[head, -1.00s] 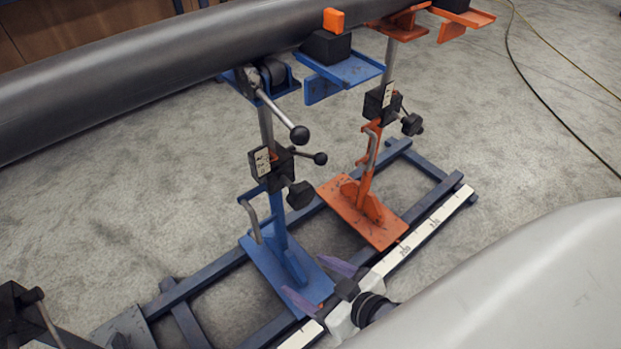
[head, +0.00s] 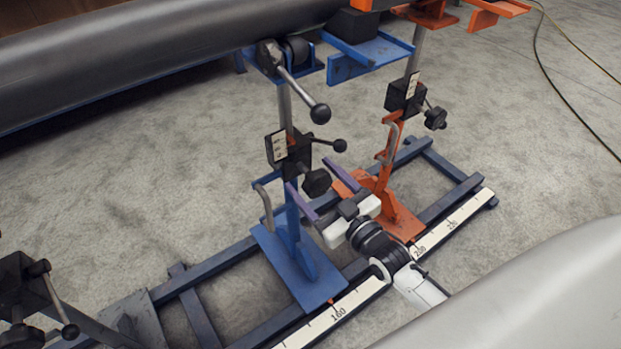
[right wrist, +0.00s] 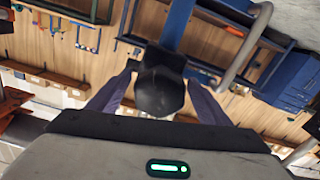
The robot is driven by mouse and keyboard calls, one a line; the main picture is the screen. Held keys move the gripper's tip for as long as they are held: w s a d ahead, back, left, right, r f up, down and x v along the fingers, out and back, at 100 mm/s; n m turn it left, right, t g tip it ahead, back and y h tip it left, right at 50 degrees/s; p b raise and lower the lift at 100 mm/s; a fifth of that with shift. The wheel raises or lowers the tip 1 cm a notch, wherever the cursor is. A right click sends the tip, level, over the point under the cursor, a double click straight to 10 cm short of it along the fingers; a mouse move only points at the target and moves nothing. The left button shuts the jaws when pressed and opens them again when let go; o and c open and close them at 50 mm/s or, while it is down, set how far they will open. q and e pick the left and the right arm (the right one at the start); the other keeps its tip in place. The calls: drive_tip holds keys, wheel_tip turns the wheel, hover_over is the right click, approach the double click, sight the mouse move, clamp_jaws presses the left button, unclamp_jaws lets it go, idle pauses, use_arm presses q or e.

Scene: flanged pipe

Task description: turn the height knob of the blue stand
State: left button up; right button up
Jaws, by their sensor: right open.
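The blue stand (head: 289,257) stands upright on the rail frame, with a black clamp block and a scale plate on its post. Its black height knob (head: 316,183) sticks out from the block toward my right gripper (head: 308,174). The gripper is open, with one purple finger on either side of the knob. In the right wrist view, the dark knob (right wrist: 160,92) sits between the two spread fingers, with visible gaps at both sides. The fingers do not appear closed on it. My left gripper is not in view.
A black-ball lever (head: 320,113) and a smaller side lever (head: 338,145) project near the knob. The orange stand (head: 399,218) is close behind on the right. A large grey pipe (head: 130,65) lies above. A white scale (head: 340,312) runs along the rail.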

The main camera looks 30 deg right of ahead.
drive_tip(key=shift+w+a, duration=0.1)
drive_tip(key=shift+w, duration=0.55)
drive_tip(key=c, duration=1)
drive_tip(key=shift+c, duration=0.2)
